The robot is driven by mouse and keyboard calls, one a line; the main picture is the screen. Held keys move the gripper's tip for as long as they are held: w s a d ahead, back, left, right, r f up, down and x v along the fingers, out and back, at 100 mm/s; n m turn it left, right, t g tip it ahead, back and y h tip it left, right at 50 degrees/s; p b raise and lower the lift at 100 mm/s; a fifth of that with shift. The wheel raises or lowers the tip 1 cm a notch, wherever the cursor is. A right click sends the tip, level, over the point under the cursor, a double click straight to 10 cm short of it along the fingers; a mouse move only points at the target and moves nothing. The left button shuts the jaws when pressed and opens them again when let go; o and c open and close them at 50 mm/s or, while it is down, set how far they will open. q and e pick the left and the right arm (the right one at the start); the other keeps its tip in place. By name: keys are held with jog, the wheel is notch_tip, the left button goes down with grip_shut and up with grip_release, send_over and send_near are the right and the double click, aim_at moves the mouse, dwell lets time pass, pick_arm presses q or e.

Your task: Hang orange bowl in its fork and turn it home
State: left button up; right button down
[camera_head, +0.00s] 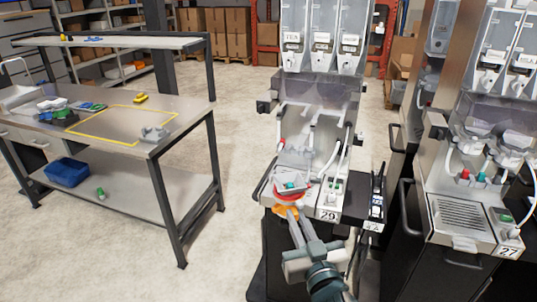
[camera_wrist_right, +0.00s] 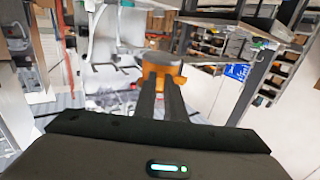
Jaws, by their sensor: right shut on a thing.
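The orange bowl (camera_head: 283,210) is at the front of dispenser 29, just below a red ring (camera_head: 292,197). My right gripper (camera_head: 292,214) is shut on it. In the right wrist view the orange bowl (camera_wrist_right: 163,72) sits at the tips of the two dark fingers (camera_wrist_right: 160,95), with a grey top or rim. Dark prongs show left of it in that view, but I cannot tell whether they are its fork. I cannot tell whether the bowl touches the dispenser. My left gripper is in neither view.
Dispenser 29 (camera_head: 327,214) has grey parts and white tubes above the bowl. Dispenser 27 (camera_head: 465,215) stands to the right. A steel workbench (camera_head: 110,130) with a yellow outline and small items is at the left. Open floor (camera_head: 230,130) lies between.

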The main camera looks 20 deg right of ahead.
aim_at(288, 186)
pick_arm(q)
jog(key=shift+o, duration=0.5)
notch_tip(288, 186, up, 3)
jog(key=p, duration=0.3)
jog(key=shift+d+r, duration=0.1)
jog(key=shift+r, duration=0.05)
pick_arm(e)
jog(key=w+r+m+h, duration=0.1)
jog(key=w, duration=0.2)
jog(key=w+r+m+h, duration=0.1)
jog(key=w+h, duration=0.1)
jog(key=w+r+m+g+h, duration=0.1)
jog(key=w+h, duration=0.1)
jog(key=w, duration=0.1)
jog(key=shift+w+d+r, duration=0.2)
jog(key=shift+w+r, duration=0.05)
jog(key=shift+w, duration=0.05)
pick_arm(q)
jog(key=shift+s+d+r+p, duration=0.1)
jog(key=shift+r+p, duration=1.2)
pick_arm(e)
jog(key=w+a+r+m+g+h, duration=0.2)
jog(key=w+a+r+m+h, duration=0.1)
jog(key=w+a+r+h, duration=0.1)
jog(key=shift+w+r, duration=0.9)
jog(key=shift+r, duration=0.4)
jog(key=shift+w, duration=0.15)
